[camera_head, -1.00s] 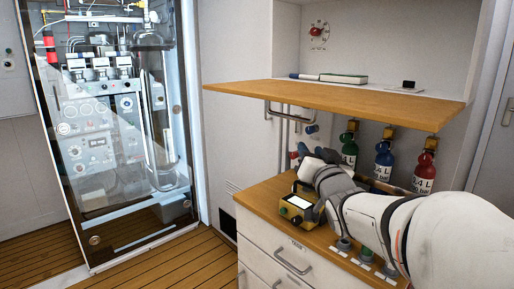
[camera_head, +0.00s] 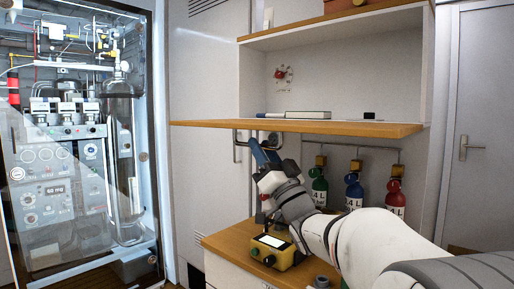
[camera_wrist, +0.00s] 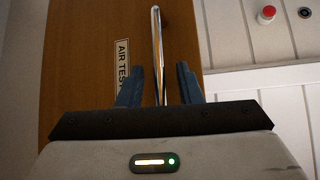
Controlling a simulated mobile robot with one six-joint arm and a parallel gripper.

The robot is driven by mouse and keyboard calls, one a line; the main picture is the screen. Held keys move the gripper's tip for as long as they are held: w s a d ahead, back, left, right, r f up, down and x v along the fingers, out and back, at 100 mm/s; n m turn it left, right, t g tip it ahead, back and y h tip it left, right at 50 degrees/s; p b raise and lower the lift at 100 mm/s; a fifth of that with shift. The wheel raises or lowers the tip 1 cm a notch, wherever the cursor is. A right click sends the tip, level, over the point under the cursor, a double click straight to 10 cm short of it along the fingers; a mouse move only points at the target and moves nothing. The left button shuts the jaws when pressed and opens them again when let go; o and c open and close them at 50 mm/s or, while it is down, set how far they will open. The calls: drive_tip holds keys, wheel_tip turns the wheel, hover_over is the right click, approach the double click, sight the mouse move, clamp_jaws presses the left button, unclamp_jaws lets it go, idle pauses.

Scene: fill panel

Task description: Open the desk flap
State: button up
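A horizontal wooden board (camera_head: 300,127), which looks like the desk flap, sticks out from the white cabinet above the lower desktop. A metal bar handle (camera_head: 236,150) hangs under its left part. In the wrist view the wooden face (camera_wrist: 80,70) bears a label reading "AIR TEST", partly hidden by a finger, and the handle (camera_wrist: 157,45) stands edge-on beside it. My gripper (camera_head: 262,152) is just under the board next to the handle. In the wrist view my gripper (camera_wrist: 158,82) is open, with the handle's near end between its blue fingers. Contact cannot be seen.
Green, blue (camera_head: 354,192) and red bottles hang under the board to the right of my gripper. A yellow device (camera_head: 272,252) sits on the lower wooden desktop (camera_head: 228,241). A glass-fronted cabinet stands at left. A pen and book lie on the board.

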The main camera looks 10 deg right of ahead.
drive_tip(key=shift+w+a+r, duration=0.2)
drive_tip(key=shift+w+r, duration=0.2)
drive_tip(key=shift+r, duration=0.05)
clamp_jaws()
idle(0.4)
